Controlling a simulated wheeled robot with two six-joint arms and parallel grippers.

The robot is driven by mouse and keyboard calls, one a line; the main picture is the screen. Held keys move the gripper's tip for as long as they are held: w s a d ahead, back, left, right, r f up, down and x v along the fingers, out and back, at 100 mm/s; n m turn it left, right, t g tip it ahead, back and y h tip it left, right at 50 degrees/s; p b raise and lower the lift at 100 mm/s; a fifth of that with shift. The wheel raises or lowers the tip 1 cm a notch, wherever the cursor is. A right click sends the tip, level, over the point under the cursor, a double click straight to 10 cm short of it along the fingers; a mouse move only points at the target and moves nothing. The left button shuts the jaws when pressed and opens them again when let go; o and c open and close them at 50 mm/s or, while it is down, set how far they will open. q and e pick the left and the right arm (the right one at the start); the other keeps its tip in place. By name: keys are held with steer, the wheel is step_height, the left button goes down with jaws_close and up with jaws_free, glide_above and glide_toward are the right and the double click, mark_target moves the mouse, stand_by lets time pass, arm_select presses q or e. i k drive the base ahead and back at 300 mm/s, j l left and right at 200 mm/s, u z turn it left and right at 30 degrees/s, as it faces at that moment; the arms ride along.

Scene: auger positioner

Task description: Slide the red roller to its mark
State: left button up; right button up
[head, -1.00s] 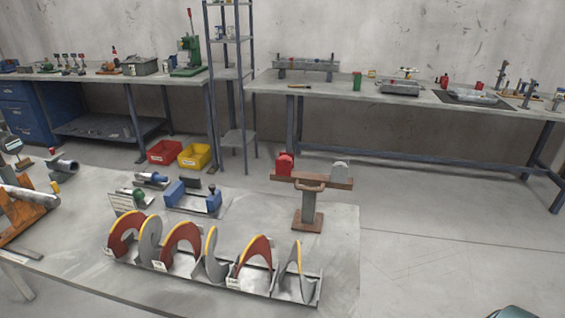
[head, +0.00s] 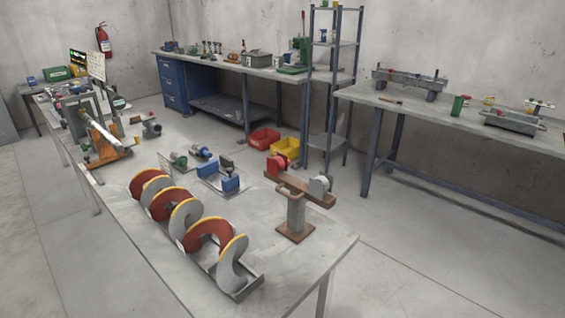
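The red roller (head: 277,164) sits at the left end of a rusty brown crossbar (head: 299,189) on a post stand, at the right part of the near table (head: 330,238). A grey roller (head: 318,186) sits at the right end of the same bar. A small handle shows at the front of the bar. I cannot make out a mark on it. Neither of my grippers is in view.
An auger with red and grey flights (head: 186,222) lies in a tray along the near table's front. Blue clamp blocks (head: 222,180) and an orange stand (head: 103,142) are farther left. Red (head: 263,138) and yellow (head: 286,147) bins sit behind. Open floor lies to the right.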

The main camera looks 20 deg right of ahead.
mark_target(280, 164)
steer(key=i+l+u, duration=0.1)
steer(key=l+u, duration=0.4)
steer(key=l, duration=0.8)
steer(key=k+l+u, duration=0.1)
steer(key=l+u, duration=0.4)
steer(key=l, duration=0.75)
steer(key=i+l+u, duration=0.2)
steer(key=l, duration=0.6)
steer(key=l+u, duration=0.15)
steer(key=l, duration=0.65)
steer(key=k, duration=0.1)
